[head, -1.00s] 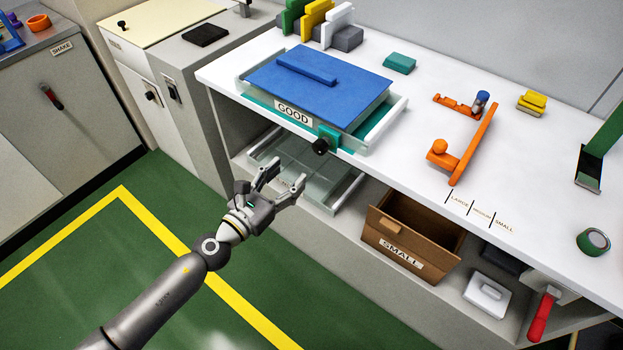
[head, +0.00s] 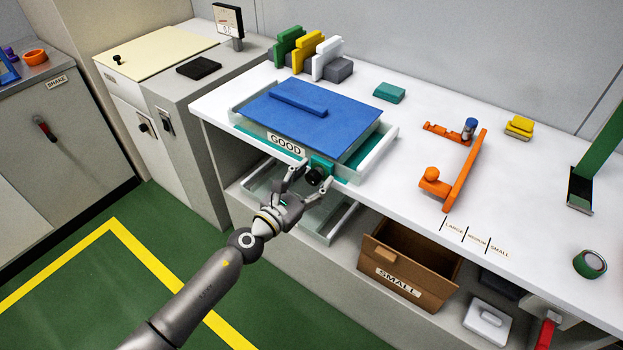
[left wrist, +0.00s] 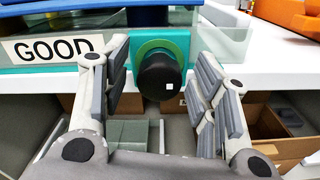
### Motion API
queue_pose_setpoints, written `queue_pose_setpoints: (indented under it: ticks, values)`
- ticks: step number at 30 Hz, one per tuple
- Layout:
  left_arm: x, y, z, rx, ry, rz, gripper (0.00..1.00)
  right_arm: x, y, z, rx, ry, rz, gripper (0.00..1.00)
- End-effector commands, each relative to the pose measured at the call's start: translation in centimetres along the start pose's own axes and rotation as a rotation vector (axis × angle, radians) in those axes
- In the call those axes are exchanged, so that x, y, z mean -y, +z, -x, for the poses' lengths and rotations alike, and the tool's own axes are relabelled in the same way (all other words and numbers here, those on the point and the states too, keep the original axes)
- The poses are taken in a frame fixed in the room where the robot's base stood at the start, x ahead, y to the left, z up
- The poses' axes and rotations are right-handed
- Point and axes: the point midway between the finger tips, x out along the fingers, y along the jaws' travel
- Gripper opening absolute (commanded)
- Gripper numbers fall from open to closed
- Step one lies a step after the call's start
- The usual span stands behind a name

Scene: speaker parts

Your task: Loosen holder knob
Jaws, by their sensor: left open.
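The holder knob (head: 316,176) is black and round, on a teal block at the front of the tray labelled GOOD. In the left wrist view the knob (left wrist: 160,78) has a small white square mark and a green ring behind it. My left gripper (head: 310,182) is open. Its fingers (left wrist: 163,85) stand on either side of the knob, with gaps visible on both sides in the wrist view. My right gripper is not in view.
The white table edge runs just behind my left gripper. Below it are a clear tray (head: 335,222) on the shelf and a brown box labelled SMALL (head: 420,283). An orange fixture (head: 466,165) stands on the table to the right. The green floor in front is open.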

Motion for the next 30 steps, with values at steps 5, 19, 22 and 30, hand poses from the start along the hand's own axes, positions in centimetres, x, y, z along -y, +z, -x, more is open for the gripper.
queue_pose_setpoints:
  ticks: [5,19,22,30]
  values:
    - [0.01,0.00,-0.03,0.000,0.000,0.000,0.54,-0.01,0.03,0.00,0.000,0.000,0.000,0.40]
    - [0.00,0.00,0.00,0.000,0.000,0.001,0.08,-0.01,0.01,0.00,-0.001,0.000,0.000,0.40]
    - [0.00,0.00,0.00,0.000,0.000,0.008,0.08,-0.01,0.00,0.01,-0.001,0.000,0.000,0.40]
    - [0.00,0.01,-0.01,0.000,0.000,0.039,0.08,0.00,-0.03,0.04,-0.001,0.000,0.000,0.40]
